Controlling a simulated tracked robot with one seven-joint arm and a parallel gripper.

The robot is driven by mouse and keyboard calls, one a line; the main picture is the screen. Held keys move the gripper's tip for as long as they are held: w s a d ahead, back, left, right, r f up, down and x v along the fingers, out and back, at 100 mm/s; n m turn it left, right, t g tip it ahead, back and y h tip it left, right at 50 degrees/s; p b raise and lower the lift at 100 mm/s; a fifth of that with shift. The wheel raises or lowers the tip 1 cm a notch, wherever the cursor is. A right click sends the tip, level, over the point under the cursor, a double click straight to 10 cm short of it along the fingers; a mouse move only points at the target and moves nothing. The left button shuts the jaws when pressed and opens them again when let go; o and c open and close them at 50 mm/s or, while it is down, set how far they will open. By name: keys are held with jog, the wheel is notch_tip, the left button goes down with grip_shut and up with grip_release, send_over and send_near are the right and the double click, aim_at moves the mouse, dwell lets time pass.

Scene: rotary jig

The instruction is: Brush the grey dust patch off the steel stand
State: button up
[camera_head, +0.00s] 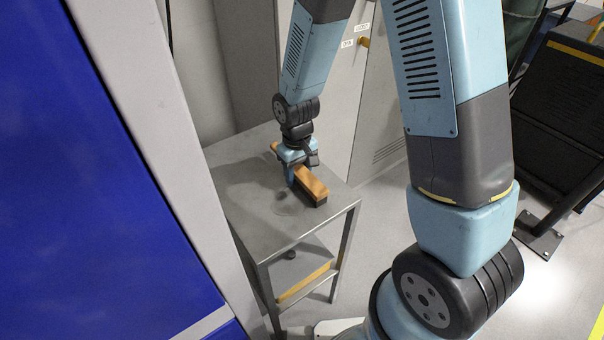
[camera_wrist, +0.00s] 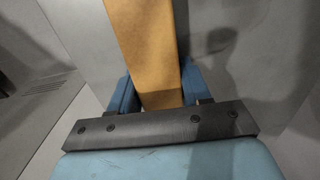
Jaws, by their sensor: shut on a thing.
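The steel stand (camera_head: 235,165) is a grey metal table with a flat top, left of centre in the head view. My gripper (camera_head: 298,166) is over its right part, pointing down, shut on a wooden brush (camera_head: 312,184). The brush has a tan back and dark bristles low against the stand top; whether they touch cannot be told. In the wrist view the tan back of the brush (camera_wrist: 145,40) runs between the blue fingers of my gripper (camera_wrist: 157,92). A faint grey dust patch (camera_head: 284,207) shows on the top just left of the brush, partly mixed with shadow.
A blue and grey panel (camera_head: 110,190) stands close on the left, hiding part of the stand. A grey cabinet (camera_head: 375,120) with a small yellow handle stands behind it. The stand has a lower shelf (camera_head: 305,285) with a yellow strip. The left of the top is clear.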

aim_at(257, 192)
jog(key=shift+s+a, duration=1)
jog(key=shift+a, duration=0.6)
jog(key=shift+s+a, duration=0.95)
jog(key=shift+a, duration=0.7)
jog(key=shift+s+a, duration=1)
jog(key=shift+a, duration=0.6)
jog(key=shift+w+a+f, duration=0.15)
jog(key=shift+w+a, duration=0.2)
jog(key=shift+w, duration=0.3)
jog(key=shift+w+d, duration=1)
jog(key=shift+d, duration=0.6)
jog(key=shift+w+d, duration=1)
jog(key=shift+d, duration=0.6)
jog(key=shift+w+d, duration=1)
jog(key=shift+d, duration=0.6)
jog(key=shift+w+a, duration=0.35)
jog(key=shift+w, duration=0.15)
jog(key=shift+a, duration=0.35)
jog(key=shift+s+a, duration=1)
jog(key=shift+a, duration=0.5)
jog(key=shift+s+a, duration=0.95)
jog(key=shift+a, duration=0.6)
jog(key=shift+s+a, duration=1)
jog(key=shift+a, duration=0.5)
jog(key=shift+w+r, duration=0.15)
jog(key=shift+r, duration=2.9)
